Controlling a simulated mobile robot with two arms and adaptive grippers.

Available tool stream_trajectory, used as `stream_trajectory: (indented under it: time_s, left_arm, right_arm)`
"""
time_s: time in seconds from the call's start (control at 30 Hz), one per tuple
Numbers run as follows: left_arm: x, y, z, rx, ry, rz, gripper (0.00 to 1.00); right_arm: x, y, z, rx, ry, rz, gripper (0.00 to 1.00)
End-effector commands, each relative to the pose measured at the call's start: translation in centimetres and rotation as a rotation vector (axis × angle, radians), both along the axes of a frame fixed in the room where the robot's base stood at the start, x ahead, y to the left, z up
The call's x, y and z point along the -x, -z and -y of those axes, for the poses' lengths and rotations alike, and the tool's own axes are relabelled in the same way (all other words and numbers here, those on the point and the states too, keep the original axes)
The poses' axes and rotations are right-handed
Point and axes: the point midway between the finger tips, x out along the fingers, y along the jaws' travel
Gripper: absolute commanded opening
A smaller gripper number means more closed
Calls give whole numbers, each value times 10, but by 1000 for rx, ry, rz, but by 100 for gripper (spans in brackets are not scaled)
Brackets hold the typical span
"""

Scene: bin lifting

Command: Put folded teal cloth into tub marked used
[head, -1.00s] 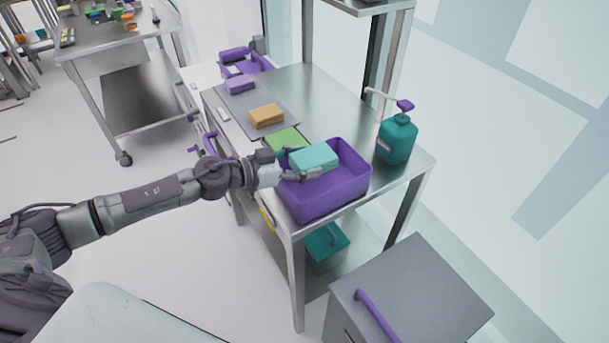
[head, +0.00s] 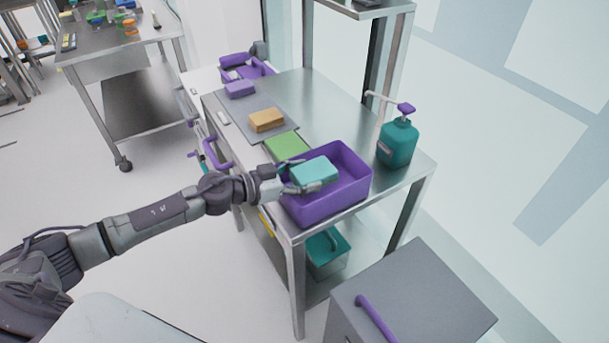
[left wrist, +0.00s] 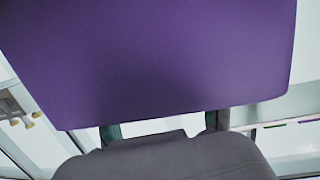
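The folded teal cloth (head: 314,171) is a thick pad at the opening of the near purple tub (head: 335,201). It sits around rim height, toward the tub's left side; whether it touches the tub's floor is hidden. My left gripper (head: 297,176) reaches in from the left, with one finger along each side of the cloth, and looks shut on it. In the left wrist view the tub's purple wall (left wrist: 150,60) fills most of the picture. I cannot read any marking on the tub. My right gripper is not in view.
Green (head: 286,145), orange (head: 267,120) and purple (head: 240,90) folded cloths lie in a row on the steel table (head: 325,105). A teal pump bottle (head: 397,143) stands right of the tub. Another purple tub (head: 247,68) is at the far end. A grey cabinet (head: 430,290) stands in front.

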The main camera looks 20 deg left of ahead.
Motion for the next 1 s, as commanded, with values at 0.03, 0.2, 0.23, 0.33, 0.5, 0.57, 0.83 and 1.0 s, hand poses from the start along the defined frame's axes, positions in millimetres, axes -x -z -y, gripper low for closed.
stream_trajectory:
  time_s: [0.03, 0.2, 0.23, 0.33, 0.5, 0.57, 0.83, 1.0]
  left_arm:
    - [4, 9, 1, -7, 5, -12, 77]
    - [5, 11, 1, -9, 7, -17, 98]
    - [5, 12, 1, -9, 7, -18, 98]
    - [5, 13, 2, -10, 8, -18, 98]
    - [5, 10, 1, -11, 10, -18, 98]
    - [5, 5, 2, -11, 11, -17, 98]
    - [37, -5, -30, -10, 5, -20, 98]
    - [58, -14, -50, -7, 3, -18, 98]
  right_arm:
    - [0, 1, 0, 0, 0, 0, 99]
    - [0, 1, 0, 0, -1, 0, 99]
    - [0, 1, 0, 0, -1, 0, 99]
    - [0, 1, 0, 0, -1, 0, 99]
    - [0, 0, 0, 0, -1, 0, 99]
    - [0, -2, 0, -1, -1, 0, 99]
    - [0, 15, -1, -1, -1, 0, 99]
    - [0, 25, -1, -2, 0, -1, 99]
